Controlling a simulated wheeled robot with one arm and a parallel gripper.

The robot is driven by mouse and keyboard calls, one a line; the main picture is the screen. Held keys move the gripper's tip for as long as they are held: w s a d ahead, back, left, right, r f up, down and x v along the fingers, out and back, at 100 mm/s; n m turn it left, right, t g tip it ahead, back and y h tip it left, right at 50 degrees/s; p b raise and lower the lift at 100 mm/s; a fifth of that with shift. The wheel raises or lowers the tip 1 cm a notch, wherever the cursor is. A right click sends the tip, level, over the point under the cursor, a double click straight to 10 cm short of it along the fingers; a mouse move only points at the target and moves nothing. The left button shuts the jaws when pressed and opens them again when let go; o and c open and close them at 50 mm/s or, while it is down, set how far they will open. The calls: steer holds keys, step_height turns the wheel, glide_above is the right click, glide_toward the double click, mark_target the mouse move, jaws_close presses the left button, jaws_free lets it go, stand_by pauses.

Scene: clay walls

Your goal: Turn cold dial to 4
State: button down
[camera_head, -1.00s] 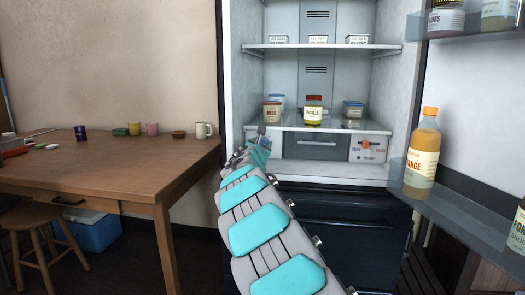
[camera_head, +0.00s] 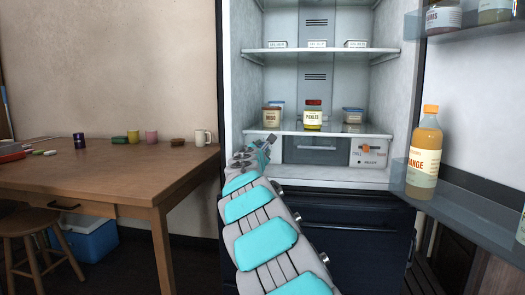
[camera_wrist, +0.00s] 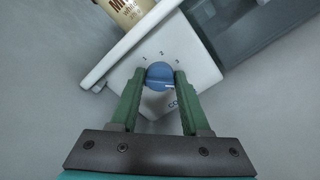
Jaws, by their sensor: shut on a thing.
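The cold dial (camera_wrist: 159,76) is a round blue knob on a white panel (camera_wrist: 196,72) in the wrist view. The numbers 1, 2 and 3 run in an arc above it, and part of a word starting "CO" shows below right. A pale line lies on the dial's right side; any 4 is hidden. My gripper (camera_wrist: 160,84) has its green fingers on both sides of the dial, shut on it. In the head view my gripper (camera_head: 270,140) is at the left of the fridge's lower shelf, and the dial cannot be made out there.
Jars, including a pickles jar (camera_head: 313,116), stand on the glass shelf (camera_head: 340,128) just above. A drawer (camera_head: 316,150) and a panel with an orange knob (camera_head: 366,148) are to the right. The open door holds an orange bottle (camera_head: 424,155). A wooden table (camera_head: 110,175) is left.

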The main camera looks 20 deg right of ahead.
steer(key=shift+c, duration=2)
jaws_free()
steer(key=shift+b+v, duration=0.8)
steer(key=shift+v, duration=3.1)
